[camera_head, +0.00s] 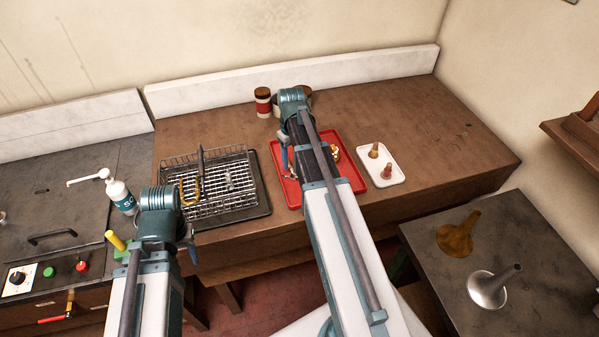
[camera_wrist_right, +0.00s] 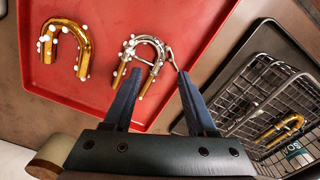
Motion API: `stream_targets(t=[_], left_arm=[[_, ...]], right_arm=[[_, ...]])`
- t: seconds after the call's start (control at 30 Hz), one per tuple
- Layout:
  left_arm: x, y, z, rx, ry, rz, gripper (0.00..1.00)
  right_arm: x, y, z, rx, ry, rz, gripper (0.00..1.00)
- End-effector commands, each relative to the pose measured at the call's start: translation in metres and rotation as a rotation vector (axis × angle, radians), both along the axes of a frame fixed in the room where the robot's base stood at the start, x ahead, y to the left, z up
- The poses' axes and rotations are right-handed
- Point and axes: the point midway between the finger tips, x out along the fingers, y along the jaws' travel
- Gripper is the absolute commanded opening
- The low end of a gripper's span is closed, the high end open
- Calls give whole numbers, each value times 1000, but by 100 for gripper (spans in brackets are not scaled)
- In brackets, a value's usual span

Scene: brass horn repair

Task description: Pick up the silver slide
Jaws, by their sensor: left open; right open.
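The silver slide (camera_wrist_right: 147,52) is a U-shaped tube with brass-coloured ends and several small white blobs. It lies on the red tray (camera_wrist_right: 190,20), its bend toward the top of the right wrist view. My right gripper (camera_wrist_right: 158,88) is open and empty, its blue fingers either side of the slide's lower end; I cannot tell how far above it they are. In the head view my right arm hides most of the slide, and one blue finger (camera_head: 284,157) shows at the tray's left. My left gripper (camera_head: 191,250) is open at the lower left, mostly hidden by its own arm.
A gold slide (camera_wrist_right: 62,45) lies left of the silver one on the tray. A wire basket (camera_head: 225,175) with another gold slide (camera_head: 190,191) stands left of the tray. A white tray (camera_head: 394,180) with two small parts is on the right. A bottle (camera_head: 121,195) stands beside the basket.

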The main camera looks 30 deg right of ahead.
Motion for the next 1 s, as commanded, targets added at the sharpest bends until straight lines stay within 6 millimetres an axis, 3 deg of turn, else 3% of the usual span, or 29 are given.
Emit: stream_targets(t=[0.43, 0.73, 0.77, 1.0], left_arm=[[0, 0, -49, 1, 0, -6, 48], [0, 0, -51, 1, 0, -6, 48], [0, 0, -51, 1, 0, -6, 48], [0, 0, -51, 1, 0, -6, 48]], right_arm=[[0, -2, -49, 0, 0, 0, 57], [0, -1, -51, 0, 0, 0, 57], [0, -1, -51, 0, 0, 0, 55], [0, -1, -51, 0, 0, 0, 12]])
